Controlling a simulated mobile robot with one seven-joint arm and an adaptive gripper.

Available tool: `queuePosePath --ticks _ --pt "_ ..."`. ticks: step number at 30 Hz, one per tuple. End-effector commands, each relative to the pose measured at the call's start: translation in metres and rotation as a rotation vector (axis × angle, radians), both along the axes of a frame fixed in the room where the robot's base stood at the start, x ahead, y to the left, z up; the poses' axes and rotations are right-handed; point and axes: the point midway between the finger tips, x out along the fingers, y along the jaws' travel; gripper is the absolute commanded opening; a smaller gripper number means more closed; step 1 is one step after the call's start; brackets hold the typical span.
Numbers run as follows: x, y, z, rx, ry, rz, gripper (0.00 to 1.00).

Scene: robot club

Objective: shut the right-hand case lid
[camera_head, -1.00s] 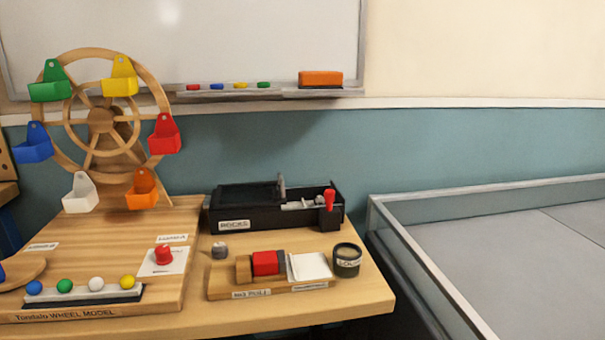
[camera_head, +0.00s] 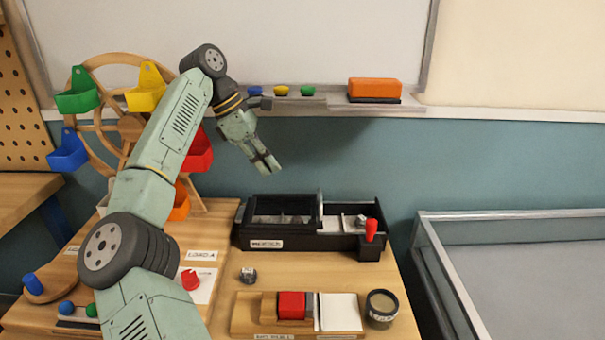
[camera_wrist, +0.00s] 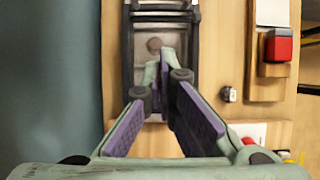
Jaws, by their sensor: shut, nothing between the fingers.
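The black case (camera_head: 290,242) stands at the back of the wooden table, with a white label on its front. Its right part is open at the top and holds small grey things (camera_head: 360,221). My gripper (camera_head: 268,163) is shut and empty, pointing down, above and apart from the case's left part. In the wrist view the case (camera_wrist: 128,60) lies beyond the fingers (camera_wrist: 165,85), which partly hide it.
A red-topped post (camera_head: 371,230) stands at the case's right front. A wooden block stand with a red block (camera_head: 291,305), a small grey knob (camera_head: 248,274) and a round dark tin (camera_head: 381,308) are in front. The bucket wheel (camera_head: 110,150) stands left, partly behind my arm.

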Motion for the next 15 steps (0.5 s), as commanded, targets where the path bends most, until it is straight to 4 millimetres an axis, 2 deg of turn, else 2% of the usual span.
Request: queuePosePath --ticks 3,8,15 --pt "-0.002 0.007 -0.003 0.026 0.014 0.003 0.0" --pt "-0.002 0.0 -0.019 0.025 0.017 0.0 0.0" --pt "-0.002 -0.024 -0.063 0.022 0.017 -0.002 0.0"
